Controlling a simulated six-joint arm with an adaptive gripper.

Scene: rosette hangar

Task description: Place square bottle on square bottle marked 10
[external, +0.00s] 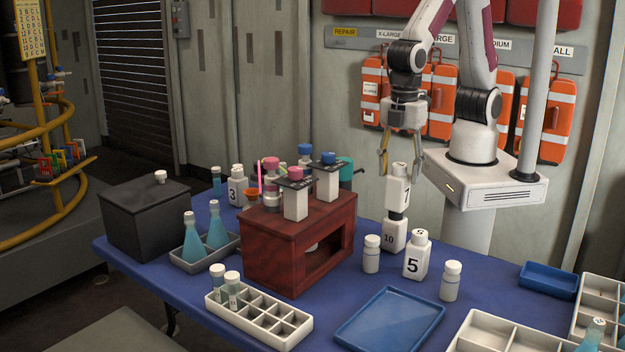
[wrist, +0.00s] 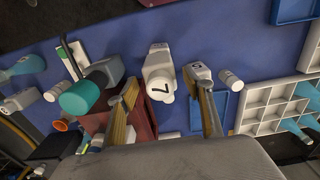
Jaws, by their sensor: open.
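A white square bottle marked 7 (external: 397,194) stands upright on top of the white square bottle marked 10 (external: 395,237), with a dark band where they meet. In the wrist view the bottle marked 7 (wrist: 158,72) shows from above, between the finger lines, and hides the bottle marked 10. My gripper (external: 400,168) is open and empty, with its fingertips around or just above the top of the upper bottle. Its two fingers also show apart in the wrist view (wrist: 168,86).
A square bottle marked 5 (external: 416,258) and small round white bottles (external: 371,254) stand close by. A dark red wooden stand (external: 275,250) with bottles on top is to the left. A blue tray (external: 390,320) lies in front, with white compartment trays (external: 285,330) around.

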